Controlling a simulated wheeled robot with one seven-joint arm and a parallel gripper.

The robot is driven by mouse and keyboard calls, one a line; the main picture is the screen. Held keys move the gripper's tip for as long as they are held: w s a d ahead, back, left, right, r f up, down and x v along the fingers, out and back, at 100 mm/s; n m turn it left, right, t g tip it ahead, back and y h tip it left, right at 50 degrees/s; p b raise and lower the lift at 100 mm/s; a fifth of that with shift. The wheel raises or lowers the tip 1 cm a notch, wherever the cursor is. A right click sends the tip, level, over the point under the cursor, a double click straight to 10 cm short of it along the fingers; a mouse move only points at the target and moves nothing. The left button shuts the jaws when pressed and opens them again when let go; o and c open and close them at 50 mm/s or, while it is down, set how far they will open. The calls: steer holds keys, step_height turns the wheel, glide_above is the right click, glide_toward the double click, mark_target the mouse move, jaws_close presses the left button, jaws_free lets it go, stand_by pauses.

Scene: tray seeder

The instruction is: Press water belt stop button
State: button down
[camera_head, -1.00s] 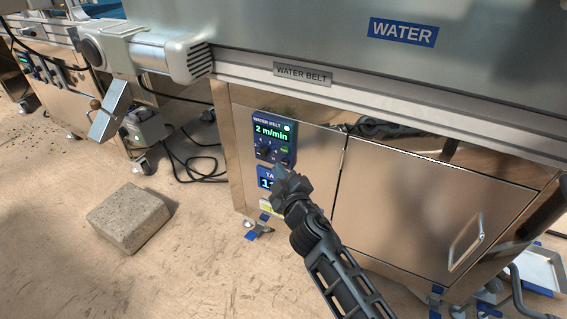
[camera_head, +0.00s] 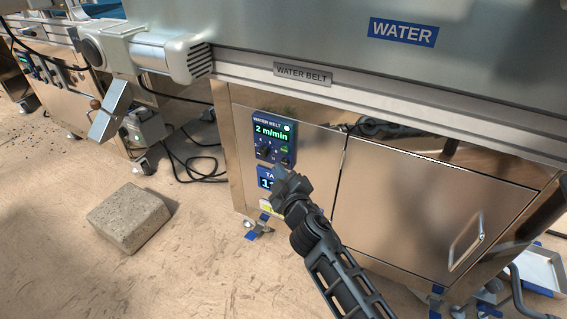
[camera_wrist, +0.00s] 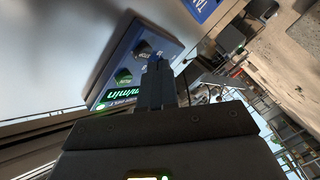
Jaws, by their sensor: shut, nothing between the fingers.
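The water belt control panel (camera_head: 273,138) is a dark blue box on the steel cabinet front. Its display reads 2 m/min, with a lit green lamp at the top right. A black knob (camera_head: 263,151) is at its lower left and a green button (camera_head: 284,149) at its right. My gripper (camera_head: 279,171) is shut and empty, its tips in front of the panel's lower edge. In the wrist view the panel (camera_wrist: 119,55) is seen at a slant, with the shut fingers (camera_wrist: 158,64) over its lower part.
A blue label (camera_head: 265,183) below the panel is partly hidden by my gripper. The cabinet door (camera_head: 420,205) with a handle is to the right. A concrete block (camera_head: 130,217) lies on the floor at left, near loose black cables (camera_head: 195,165).

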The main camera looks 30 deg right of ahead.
steer(key=shift+w+d, duration=0.1)
stand_by(0.3)
steer(key=shift+w+d, duration=0.2)
steer(key=shift+d, duration=0.05)
stand_by(0.5)
steer(key=shift+s+a, duration=0.3)
steer(key=shift+a, duration=0.05)
stand_by(0.3)
steer(key=shift+s+a+b, duration=0.75)
steer(key=shift+s+a, duration=0.15)
steer(key=shift+a, duration=0.3)
steer(key=shift+s+a+b, duration=0.7)
steer(key=shift+s+a, duration=0.15)
steer(key=shift+a, duration=0.35)
